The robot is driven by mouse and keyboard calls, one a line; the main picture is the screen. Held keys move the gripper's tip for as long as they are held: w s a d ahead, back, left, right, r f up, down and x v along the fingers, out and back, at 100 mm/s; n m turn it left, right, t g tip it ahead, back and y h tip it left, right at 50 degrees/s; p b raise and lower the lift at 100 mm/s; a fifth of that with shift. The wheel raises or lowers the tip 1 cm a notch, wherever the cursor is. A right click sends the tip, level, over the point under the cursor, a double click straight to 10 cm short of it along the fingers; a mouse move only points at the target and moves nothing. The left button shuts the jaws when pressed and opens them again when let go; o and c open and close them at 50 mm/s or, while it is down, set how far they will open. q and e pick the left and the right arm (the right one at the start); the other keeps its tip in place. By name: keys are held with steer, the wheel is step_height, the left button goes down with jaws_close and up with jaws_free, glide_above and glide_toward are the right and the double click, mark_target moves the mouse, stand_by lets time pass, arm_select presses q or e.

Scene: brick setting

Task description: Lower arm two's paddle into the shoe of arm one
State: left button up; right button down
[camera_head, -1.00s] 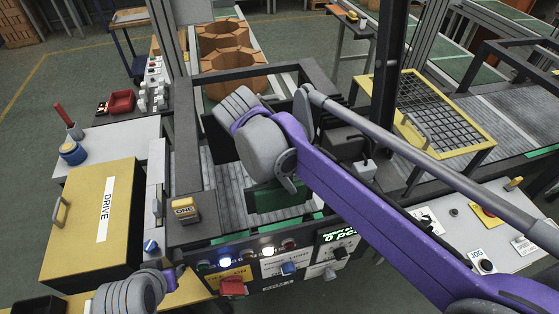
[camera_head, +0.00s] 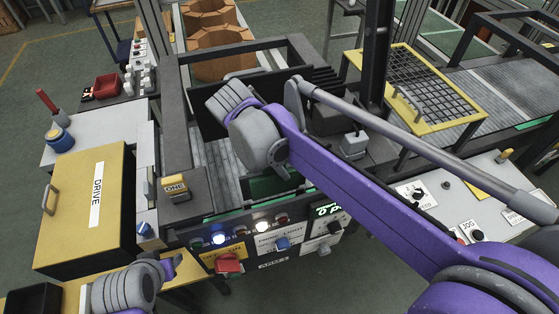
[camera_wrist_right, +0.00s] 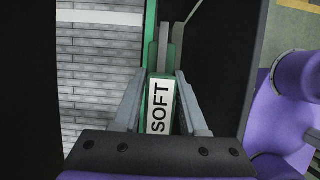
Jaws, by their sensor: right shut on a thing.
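In the right wrist view my right gripper (camera_wrist_right: 160,78) is shut on a green piece (camera_wrist_right: 160,110) with a white label reading SOFT. Grey fingers press on both sides of it. In the head view my purple right arm reaches over the dark machine frame, and its grey wrist hides the jaws. Part of a dark green panel (camera_head: 270,187) shows below that wrist; I cannot tell whether it is the held piece. A yellow block marked ONE (camera_head: 176,187) sits on the frame's near left corner. I cannot make out the shoe. My left wrist shows at the bottom left, without its fingers.
A yellow DRIVE box (camera_head: 85,210) stands left of the frame. Lit buttons and a red switch (camera_head: 228,263) line the front panel. A yellow mesh guard (camera_head: 425,92) and a JOG panel are at the right, beneath or beside my arm.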

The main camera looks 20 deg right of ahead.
mark_target(262, 172)
arm_select(q)
steer(key=shift+s+f+b, duration=0.35)
steer(key=shift+f, duration=0.3)
steer(key=shift+s+f+b, duration=0.3)
steer(key=shift+f+b, duration=0.05)
steer(key=shift+f, duration=0.3)
arm_select(e)
steer(key=shift+f, duration=1.6)
arm_select(q)
steer(key=shift+s+f+b, duration=0.15)
steer(key=shift+f+b, duration=0.25)
steer(key=shift+f, duration=0.15)
arm_select(e)
steer(key=shift+f, duration=0.6)
arm_select(q)
steer(key=shift+g, duration=0.3)
steer(key=shift+s+f+b, duration=0.25)
steer(key=shift+f+b, duration=0.4)
steer(key=shift+f, duration=0.2)
steer(key=shift+s+f+b, duration=0.3)
steer(key=shift+f+b, duration=0.4)
steer(key=shift+f, duration=0.15)
steer(key=shift+s+f+b, duration=0.25)
steer(key=shift+f+b, duration=0.4)
steer(key=shift+f, duration=0.2)
arm_select(e)
steer(key=shift+f, duration=3.45)
steer(key=shift+c, duration=1.8)
jaws_free()
